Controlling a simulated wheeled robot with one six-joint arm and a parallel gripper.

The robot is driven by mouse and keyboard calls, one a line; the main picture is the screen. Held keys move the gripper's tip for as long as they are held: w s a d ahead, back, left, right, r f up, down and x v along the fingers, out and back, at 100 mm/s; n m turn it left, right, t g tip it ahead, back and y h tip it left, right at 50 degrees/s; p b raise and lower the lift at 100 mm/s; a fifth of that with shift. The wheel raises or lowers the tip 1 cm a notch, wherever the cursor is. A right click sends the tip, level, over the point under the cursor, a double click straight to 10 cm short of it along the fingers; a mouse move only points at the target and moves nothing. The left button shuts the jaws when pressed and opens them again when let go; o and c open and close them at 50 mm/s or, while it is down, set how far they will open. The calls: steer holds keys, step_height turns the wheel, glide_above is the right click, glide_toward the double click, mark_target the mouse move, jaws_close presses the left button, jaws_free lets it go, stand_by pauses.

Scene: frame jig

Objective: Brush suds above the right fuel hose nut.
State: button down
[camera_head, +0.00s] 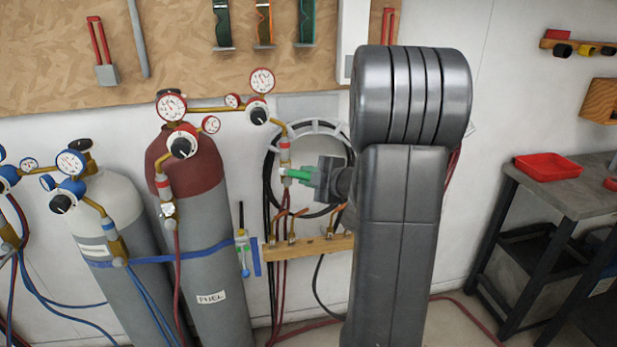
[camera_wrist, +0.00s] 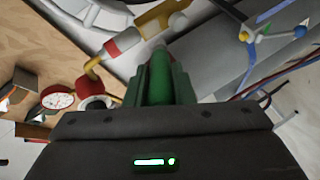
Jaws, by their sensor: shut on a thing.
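My gripper (camera_head: 312,178) is shut on a green brush (camera_head: 298,175) and holds it roughly level, pointing left. In the wrist view the green brush handle (camera_wrist: 160,75) lies between my fingers, and its pale tip is close to the brass fitting (camera_wrist: 158,16). In the head view the tip is at the right fuel hose fitting (camera_head: 284,155), a brass piece with red bands below the right regulator. I cannot tell whether the bristles touch it. The nut is partly hidden by the brush, and no suds can be made out.
The fuel cylinder (camera_head: 216,270) with a dark red top stands left of my gripper, strapped by a blue band. A grey ring with black hose (camera_head: 268,200) hangs behind. A wooden rail (camera_head: 300,246) with brass torches is below. A workbench with a red tray (camera_head: 548,167) stands right.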

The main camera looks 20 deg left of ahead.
steer(key=shift+w+a, duration=0.3)
steer(key=shift+w, duration=0.25)
steer(key=shift+w+d+p, duration=0.65)
steer(key=shift+w+d, duration=0.4)
steer(key=shift+d, duration=0.7)
steer(key=shift+s+a+b, duration=0.4)
steer(key=shift+s+a, duration=0.15)
steer(key=shift+a, duration=0.35)
steer(key=shift+s+a+b, duration=0.4)
steer(key=shift+s+a, duration=0.1)
steer(key=shift+a, duration=0.4)
steer(key=s+d, duration=0.3)
steer(key=s, duration=0.2)
steer(key=shift+b, duration=0.4)
steer(key=shift+s+d, duration=0.1)
steer(key=shift+d, duration=0.05)
